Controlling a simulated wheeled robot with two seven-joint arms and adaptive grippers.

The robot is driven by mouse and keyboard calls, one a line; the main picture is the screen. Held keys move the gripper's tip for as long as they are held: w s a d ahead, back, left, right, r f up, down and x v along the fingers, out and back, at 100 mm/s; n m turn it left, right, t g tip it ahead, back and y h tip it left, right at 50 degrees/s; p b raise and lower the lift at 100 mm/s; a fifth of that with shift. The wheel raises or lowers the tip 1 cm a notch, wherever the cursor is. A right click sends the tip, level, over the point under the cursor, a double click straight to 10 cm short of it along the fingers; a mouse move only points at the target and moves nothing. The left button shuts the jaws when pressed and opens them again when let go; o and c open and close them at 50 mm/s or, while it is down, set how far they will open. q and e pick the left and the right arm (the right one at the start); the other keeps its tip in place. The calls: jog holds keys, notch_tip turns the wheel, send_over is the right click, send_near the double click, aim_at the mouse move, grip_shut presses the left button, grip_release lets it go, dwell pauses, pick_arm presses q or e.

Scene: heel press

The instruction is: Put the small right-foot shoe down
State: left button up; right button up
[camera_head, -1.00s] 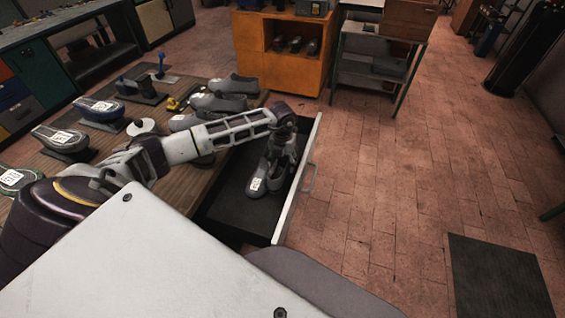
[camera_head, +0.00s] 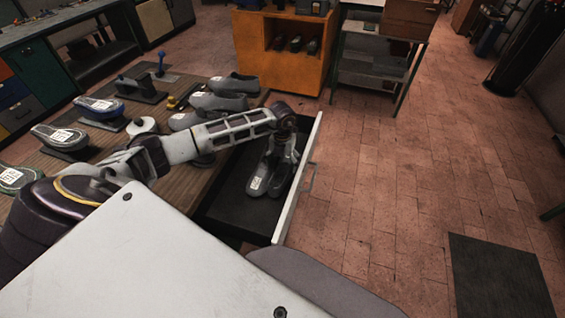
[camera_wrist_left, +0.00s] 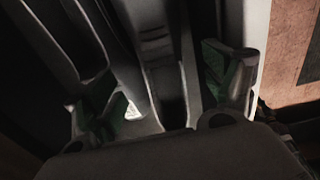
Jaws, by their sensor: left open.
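Two small grey shoes lie side by side in the open drawer. One, with a white label, is the left shoe of the pair (camera_head: 262,172); the other is just right of it (camera_head: 281,182), below my left gripper (camera_head: 286,157). The gripper reaches down into the drawer with its fingers open. In the left wrist view my gripper (camera_wrist_left: 162,100) has its green-padded fingers apart, with dark grey shoe surfaces between and beside them. That view is too dark to tell whether the fingers touch a shoe. Which shoe is the right-foot one I cannot tell. My right gripper is out of view.
An orange cabinet (camera_head: 255,62) stands behind.

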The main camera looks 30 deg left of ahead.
pick_arm(q)
jog(key=shift+r+p, duration=0.45)
jog(key=shift+r, duration=0.15)
notch_tip(320, 180, up, 12)
jog(key=b, duration=0.1)
jog(key=shift+b, duration=0.3)
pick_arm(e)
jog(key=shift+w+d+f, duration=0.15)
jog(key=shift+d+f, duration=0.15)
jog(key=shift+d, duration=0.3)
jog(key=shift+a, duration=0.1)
pick_arm(q)
jog(key=shift+d, duration=0.1)
